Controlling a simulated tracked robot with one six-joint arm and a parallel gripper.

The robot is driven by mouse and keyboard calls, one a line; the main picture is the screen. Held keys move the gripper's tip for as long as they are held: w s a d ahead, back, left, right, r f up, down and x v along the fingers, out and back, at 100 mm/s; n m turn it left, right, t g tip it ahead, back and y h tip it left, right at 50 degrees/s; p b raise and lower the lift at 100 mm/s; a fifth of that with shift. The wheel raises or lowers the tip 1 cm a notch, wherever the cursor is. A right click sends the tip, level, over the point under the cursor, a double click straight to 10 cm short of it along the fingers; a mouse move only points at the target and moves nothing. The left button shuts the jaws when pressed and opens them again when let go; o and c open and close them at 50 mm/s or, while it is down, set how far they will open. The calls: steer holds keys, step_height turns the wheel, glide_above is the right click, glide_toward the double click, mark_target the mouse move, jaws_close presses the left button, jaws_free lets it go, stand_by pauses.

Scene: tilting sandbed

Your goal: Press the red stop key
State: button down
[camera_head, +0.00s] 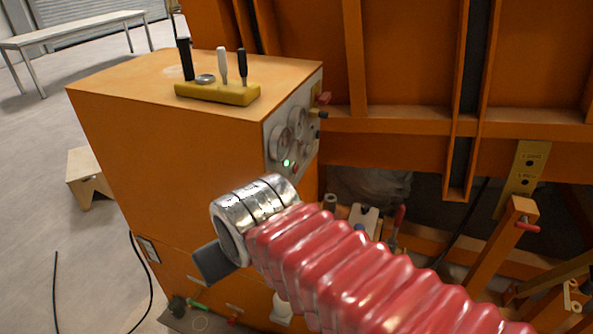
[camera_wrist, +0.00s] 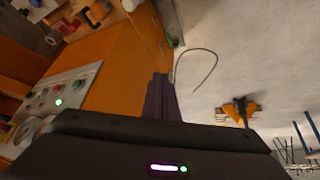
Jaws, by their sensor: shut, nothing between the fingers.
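The control panel (camera_head: 292,125) is on the right-hand side face of an orange cabinet (camera_head: 165,150). A lit green lamp (camera_head: 286,163) shows low on it, with a small red key (camera_head: 296,168) just right of it. I cannot tell for certain that this is the stop key. In the wrist view the panel (camera_wrist: 52,88) lies at the left, with the lit green lamp (camera_wrist: 58,102) and a small red spot that is too small to make out. My gripper (camera_head: 212,262) is in front of the cabinet, left of and below the panel. In the wrist view its fingers (camera_wrist: 160,95) are shut and empty, apart from the panel.
A yellow block (camera_head: 218,93) with upright levers sits on the cabinet top. An orange frame (camera_head: 420,120) stands behind and to the right. A wooden step (camera_head: 88,175) and a cable (camera_head: 150,270) are on the floor at the left, where the floor is mostly open.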

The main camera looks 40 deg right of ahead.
steer(key=w+d+t+h, duration=0.15)
steer(key=w+d, duration=0.25)
steer(key=d, duration=0.4)
steer(key=w+d+t+h, duration=0.1)
steer(key=w+d+h, duration=0.1)
steer(key=w+d, duration=0.4)
steer(key=t+h, duration=0.1)
steer(key=h, duration=0.1)
glide_toward(295, 168)
steer(key=a+v, duration=0.1)
steer(key=v, duration=0.2)
steer(key=s+d+f+n+t+y, duration=0.2)
steer(key=d+f, duration=0.5)
steer(key=d, duration=0.6)
steer(key=shift+s+f+n+t, duration=0.35)
steer(key=shift+s+t, duration=0.3)
steer(key=shift+t, duration=0.6)
steer(key=shift+w, duration=0.15)
steer(key=w+a, duration=0.4)
steer(key=w, duration=0.3)
steer(key=shift+w, duration=0.25)
steer(key=shift+w, duration=0.1)
steer(key=shift+w+a, duration=0.15)
steer(key=shift+w, duration=0.25)
